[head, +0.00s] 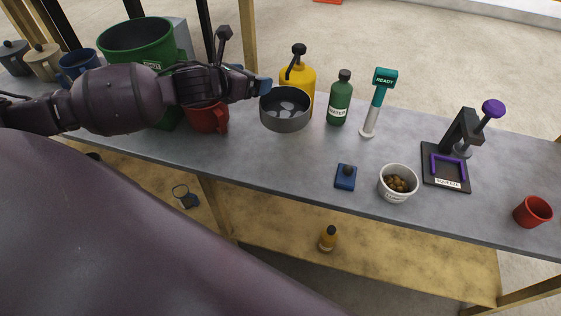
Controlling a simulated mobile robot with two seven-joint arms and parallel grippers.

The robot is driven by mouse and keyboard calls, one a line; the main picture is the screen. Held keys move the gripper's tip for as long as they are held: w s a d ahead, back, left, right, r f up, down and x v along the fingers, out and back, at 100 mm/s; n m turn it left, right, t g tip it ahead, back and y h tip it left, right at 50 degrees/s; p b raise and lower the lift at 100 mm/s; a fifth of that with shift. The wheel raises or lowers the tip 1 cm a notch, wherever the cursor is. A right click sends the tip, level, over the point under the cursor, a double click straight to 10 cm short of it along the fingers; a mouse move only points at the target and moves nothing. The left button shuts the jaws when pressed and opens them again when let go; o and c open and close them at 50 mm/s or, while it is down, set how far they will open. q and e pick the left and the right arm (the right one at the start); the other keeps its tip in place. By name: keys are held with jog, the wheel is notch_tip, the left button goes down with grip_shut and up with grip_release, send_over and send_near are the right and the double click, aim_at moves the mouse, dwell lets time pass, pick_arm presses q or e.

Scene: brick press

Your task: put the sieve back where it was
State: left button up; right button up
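A round, dark grey pan-shaped vessel (285,120), which looks like the sieve, is near the middle of the table, in front of a yellow bottle. Pale patches show inside it. My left gripper (252,80) reaches in from the left, with a bluish fingertip at the vessel's left rim. I cannot tell whether the fingers grip it, nor whether it rests on the table or hangs just above. Any handle is hidden. My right gripper is not in view.
The yellow pump bottle (305,76), green bottle (340,99) and teal-headed tool (383,84) stand behind and right. A red mug (207,118) and green bucket (135,40) are near my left arm. A blue block (345,177), white bowl (397,190), press (455,150) and red cup (533,212) stand rightward.

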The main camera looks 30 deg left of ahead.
pick_arm(q)
jog(key=shift+w+a+r, duration=0.15)
jog(key=shift+a+r, duration=0.1)
jog(key=shift+a, duration=0.05)
jog(key=shift+a+f, duration=0.1)
jog(key=shift+f, duration=0.1)
notch_tip(320, 180, down, 20)
jog(key=shift+r+b, duration=0.25)
jog(key=shift+b, duration=0.3)
